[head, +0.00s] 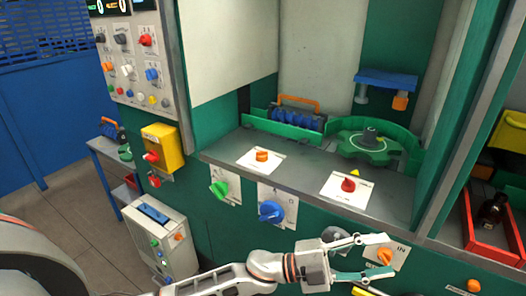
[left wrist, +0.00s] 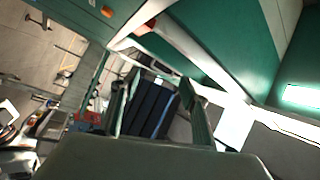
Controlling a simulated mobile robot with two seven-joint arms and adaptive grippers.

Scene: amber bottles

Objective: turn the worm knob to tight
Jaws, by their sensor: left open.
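Several knobs sit on the green machine front, and I cannot read which one is the worm knob. An orange knob (head: 262,156) and a red knob (head: 348,185) are on white plates on the ledge. A green knob (head: 219,188), a blue knob (head: 270,211) and another orange knob (head: 385,256) are on the front panel. A grey knob (head: 335,235) is partly hidden by my left gripper (head: 388,256). That gripper is open and empty, its fingers spread in front of the lower orange knob; contact cannot be told. Its fingers also show in the left wrist view (left wrist: 158,100).
A blue ribbed part with an orange handle (head: 297,113) and a green star wheel (head: 367,142) are in the bay. A red crate (head: 489,243) with a dark bottle (head: 493,209) is at right. A grey control box (head: 157,240) stands at left.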

